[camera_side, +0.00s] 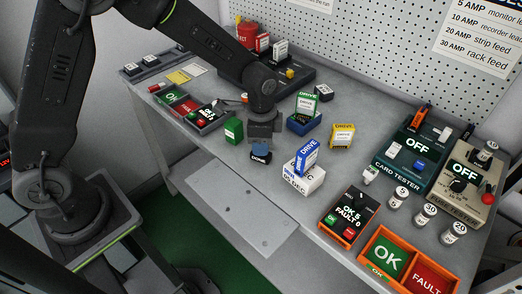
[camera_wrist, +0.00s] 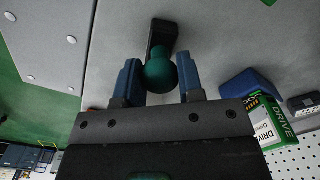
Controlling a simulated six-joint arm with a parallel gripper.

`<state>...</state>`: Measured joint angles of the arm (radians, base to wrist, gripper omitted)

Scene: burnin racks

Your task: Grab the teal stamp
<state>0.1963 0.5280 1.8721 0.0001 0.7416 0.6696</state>
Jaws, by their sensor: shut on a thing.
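The teal stamp has a rounded teal handle (camera_wrist: 160,72) and a dark base, seen in the wrist view. In the side view the handle is hidden by the fingers. The stamp looks upright at the bench; I cannot tell whether its base touches the surface.
A green box (camera_side: 233,130) stands close to the left of my gripper. A white box (camera_side: 303,180) with a blue drive is in front right. The bench's front plate (camera_side: 232,205) is clear.

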